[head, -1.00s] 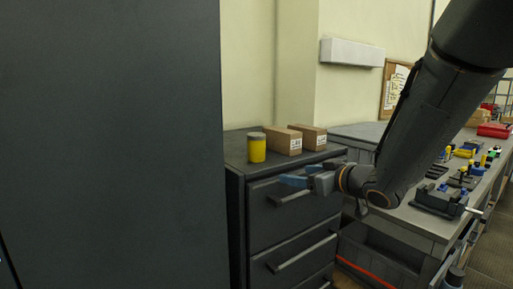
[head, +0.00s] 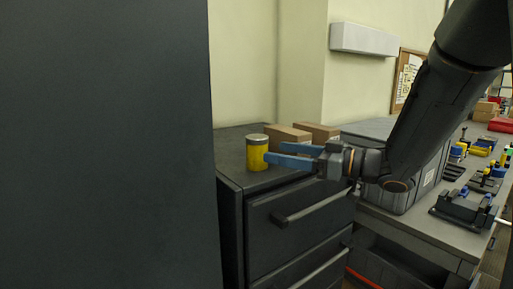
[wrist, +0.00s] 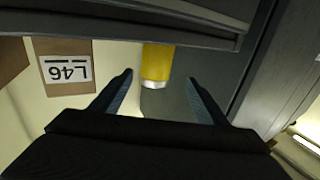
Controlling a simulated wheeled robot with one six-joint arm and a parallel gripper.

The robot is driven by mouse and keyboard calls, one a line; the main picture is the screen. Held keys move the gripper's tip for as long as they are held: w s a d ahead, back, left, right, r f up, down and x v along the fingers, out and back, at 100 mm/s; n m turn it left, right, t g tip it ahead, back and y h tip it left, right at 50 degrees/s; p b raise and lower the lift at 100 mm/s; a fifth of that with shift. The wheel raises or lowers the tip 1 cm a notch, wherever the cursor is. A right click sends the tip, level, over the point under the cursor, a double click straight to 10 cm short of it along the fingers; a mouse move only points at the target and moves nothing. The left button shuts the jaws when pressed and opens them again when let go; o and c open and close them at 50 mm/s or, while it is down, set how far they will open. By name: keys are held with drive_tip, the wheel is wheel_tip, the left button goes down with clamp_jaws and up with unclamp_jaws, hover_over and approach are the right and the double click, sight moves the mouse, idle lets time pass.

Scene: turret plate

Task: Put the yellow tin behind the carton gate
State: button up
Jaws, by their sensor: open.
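The yellow tin (head: 254,145), with a grey lid, stands upright on the top of a dark drawer cabinet (head: 232,150). Two brown cartons, one nearer (head: 286,133) and one farther (head: 318,129), stand to its right; my gripper partly hides them. My gripper (head: 274,153) is open, its blue fingers reaching left with the tips at the tin in the head view. In the wrist view the picture is upside down, and the tin (wrist: 157,62) shows between and beyond the open fingers (wrist: 160,77). A carton labelled L46 (wrist: 62,84) is at the left there.
A tall dark cabinet (head: 105,140) stands close on the left. A grey crate (head: 405,195) and a workbench (head: 425,225) with tools are at the right. The cream wall is behind. The cabinet top left of the tin is bare.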

sight(267, 149)
drive_tip(key=shift+p+x, duration=0.35)
drive_tip(key=shift+x, duration=0.9)
drive_tip(key=p+x, duration=0.1)
drive_tip(key=x, duration=0.1)
drive_tip(key=p+x, duration=0.1)
drive_tip(key=x, duration=0.2)
drive_tip(key=shift+w+f+p, duration=0.25)
drive_tip(key=shift+w+p, duration=0.05)
drive_tip(key=shift+w, duration=0.25)
drive_tip(key=c, duration=1.6)
